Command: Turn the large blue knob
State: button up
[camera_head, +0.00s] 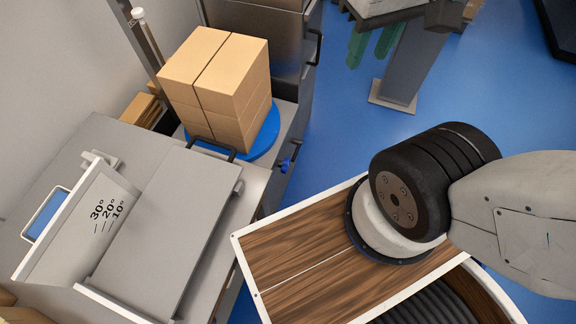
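A blue knob (286,164) shows on the side of the grey bench, just below and to the right of the blue round plate. It looks small from here, and its exact shape and angle are hard to tell. No other blue knob shows. My gripper is not in view. Part of my arm shows at the right, well apart from the knob.
Cardboard boxes (217,85) stand on the blue round plate (262,146). A grey hinged board with an angle scale (107,214) is at the left. A black handle (316,48) sticks out from the cabinet. Blue floor (345,130) is clear right of the bench.

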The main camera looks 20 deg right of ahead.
aim_at(284, 164)
jog(key=k, duration=0.5)
jog(key=z, duration=1.45)
jog(key=k, duration=0.75)
jog(key=u, duration=1.15)
jog(key=i, duration=0.5)
